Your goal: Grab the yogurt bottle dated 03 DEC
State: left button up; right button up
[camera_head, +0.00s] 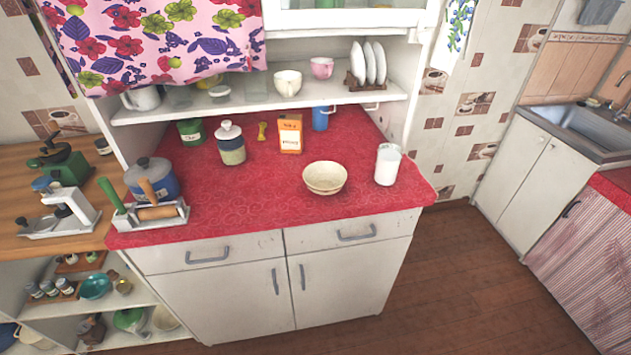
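I see no bottle that I can clearly tell is yogurt, and no date "03 DEC" is readable at this size. A white, milk-like glass or container (387,165) stands upright at the right of the red counter (270,205). A lidded jar with a white top and darker bands (231,144) stands at the back left of the counter. An orange carton (290,133) with a label too small to read stands behind a cream bowl (324,178). Neither of my grippers is in view.
A blue pot (152,178) and a rack with handled tools (150,213) crowd the counter's left end. A shelf (255,105) with cups and plates hangs over its back. The front middle is clear. Floor (470,270) is open at right, before the sink (585,128).

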aim_at(390, 149)
jog(key=j+z, duration=0.15)
jog(key=z, duration=0.3)
jog(key=j+z, duration=0.15)
jog(key=z, duration=0.3)
jog(key=k+j+z, duration=0.1)
jog(key=z, duration=0.4)
jog(key=j+z, duration=0.2)
jog(key=z, duration=0.25)
jog(key=k+j+z, duration=0.25)
jog(key=k+j, duration=0.15)
jog(key=k+j+z, duration=0.25)
jog(key=k, duration=0.4)
